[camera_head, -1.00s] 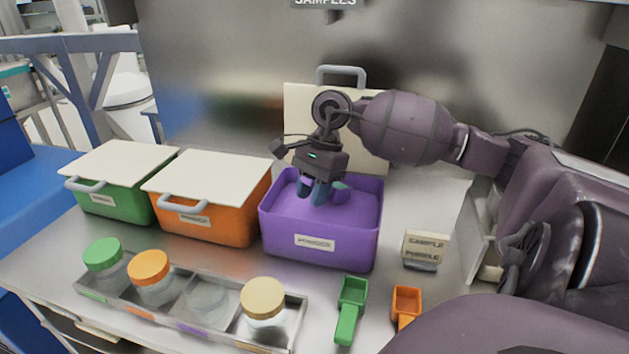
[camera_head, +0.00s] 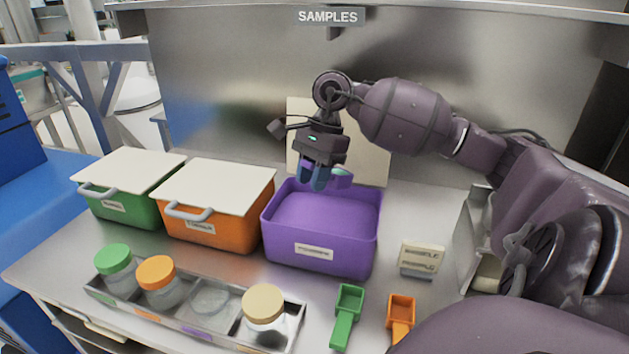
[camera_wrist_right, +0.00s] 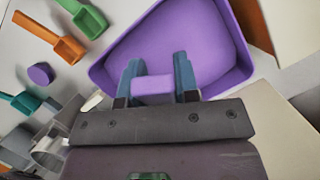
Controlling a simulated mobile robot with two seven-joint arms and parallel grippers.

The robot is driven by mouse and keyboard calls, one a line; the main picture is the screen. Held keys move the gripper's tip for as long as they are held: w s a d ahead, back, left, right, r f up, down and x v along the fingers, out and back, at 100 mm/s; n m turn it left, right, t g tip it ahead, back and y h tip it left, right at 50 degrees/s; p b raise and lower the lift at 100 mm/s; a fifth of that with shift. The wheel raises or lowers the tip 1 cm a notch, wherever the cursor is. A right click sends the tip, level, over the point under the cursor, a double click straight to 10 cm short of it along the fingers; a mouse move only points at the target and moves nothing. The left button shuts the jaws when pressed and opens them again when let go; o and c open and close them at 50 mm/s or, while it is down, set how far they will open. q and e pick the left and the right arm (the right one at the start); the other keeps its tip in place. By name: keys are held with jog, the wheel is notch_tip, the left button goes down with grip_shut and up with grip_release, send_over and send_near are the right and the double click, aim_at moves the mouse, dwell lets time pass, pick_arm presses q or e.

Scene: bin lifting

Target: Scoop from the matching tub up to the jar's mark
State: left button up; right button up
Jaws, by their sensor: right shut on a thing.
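The purple tub (camera_head: 318,258) stands open on the bench, filled with purple powder (camera_head: 325,212); it also shows in the wrist view (camera_wrist_right: 240,45). My right gripper (camera_head: 319,184) is shut on a purple scoop (camera_head: 342,178) over the back part of the tub. The wrist view shows the scoop's purple block (camera_wrist_right: 153,88) between the blue fingers. I cannot tell whether the scoop holds powder. An open clear jar (camera_head: 210,300) sits in the tray (camera_head: 175,318) by a purple label; its mark and level are too small to read. My left gripper is out of view.
Green (camera_head: 125,205) and orange (camera_head: 215,232) tubs have white lids on. Jars with green (camera_head: 113,257), orange (camera_head: 157,271) and tan (camera_head: 263,303) lids fill the tray. A round purple piece (camera_wrist_right: 40,73) lies on the bench.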

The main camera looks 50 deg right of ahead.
jog(key=shift+r, duration=0.65)
jog(key=shift+a+f+h+b, duration=0.1)
jog(key=shift+f+h+b, duration=0.1)
jog(key=shift+h+b, duration=0.5)
jog(key=shift+a+h, duration=0.1)
jog(key=shift+h, duration=0.5)
jog(key=shift+w+h+b, duration=0.15)
jog(key=shift+h+b, duration=0.15)
jog(key=shift+r+h, duration=0.2)
jog(key=shift+h, duration=0.2)
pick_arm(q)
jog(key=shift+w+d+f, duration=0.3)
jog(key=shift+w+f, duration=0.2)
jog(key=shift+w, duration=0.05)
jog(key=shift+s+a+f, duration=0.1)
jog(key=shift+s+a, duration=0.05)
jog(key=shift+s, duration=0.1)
